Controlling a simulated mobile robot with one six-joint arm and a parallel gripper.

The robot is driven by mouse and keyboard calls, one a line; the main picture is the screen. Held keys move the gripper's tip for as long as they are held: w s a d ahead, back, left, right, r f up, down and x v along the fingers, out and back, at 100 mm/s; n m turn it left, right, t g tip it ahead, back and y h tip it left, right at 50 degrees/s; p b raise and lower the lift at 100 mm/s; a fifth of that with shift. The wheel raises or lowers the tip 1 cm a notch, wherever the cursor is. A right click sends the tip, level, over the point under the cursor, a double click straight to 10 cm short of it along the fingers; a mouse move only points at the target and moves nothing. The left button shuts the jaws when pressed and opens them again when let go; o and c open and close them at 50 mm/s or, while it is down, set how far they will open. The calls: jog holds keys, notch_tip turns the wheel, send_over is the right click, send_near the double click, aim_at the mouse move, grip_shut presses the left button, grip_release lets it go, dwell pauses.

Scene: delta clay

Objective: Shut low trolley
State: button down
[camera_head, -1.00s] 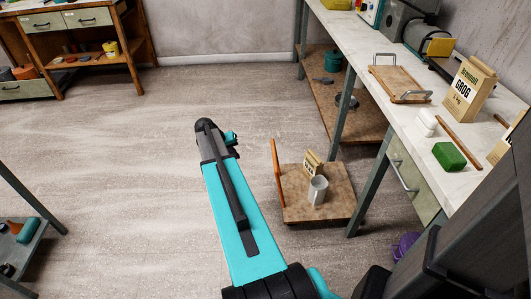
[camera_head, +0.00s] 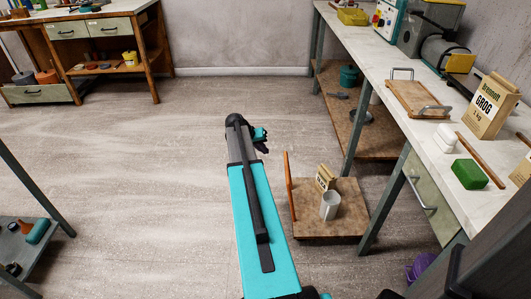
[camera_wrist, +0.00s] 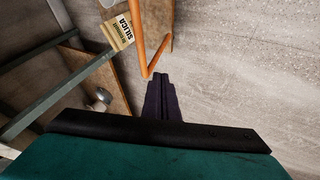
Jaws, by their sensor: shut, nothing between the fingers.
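The low trolley (camera_head: 318,226) is a low wooden platform with an upright orange handle (camera_head: 289,180) on its left side. It stands on the floor, jutting out from under the right workbench. A white mug (camera_head: 330,206) and a small paper packet (camera_head: 325,178) are on it. My gripper (camera_head: 263,147) is left of and beyond the handle, apart from it in this view.
The workbench (camera_head: 390,70) has green legs, a lower shelf (camera_head: 350,120) and a drawer (camera_head: 428,200). A bench leg stands close to the trolley's right side. A second cabinet (camera_head: 110,45) is far left; a low shelf (camera_head: 20,250) is at the left edge. The middle floor is clear.

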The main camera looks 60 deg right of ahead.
jog(key=s+d+f+b, duration=0.1)
jog(key=s+d+f, duration=0.3)
jog(key=d+f, duration=0.3)
jog(key=shift+s+f+b, duration=0.25)
jog(key=shift+f+b, duration=0.15)
jog(key=shift+f, duration=0.15)
dwell(0.4)
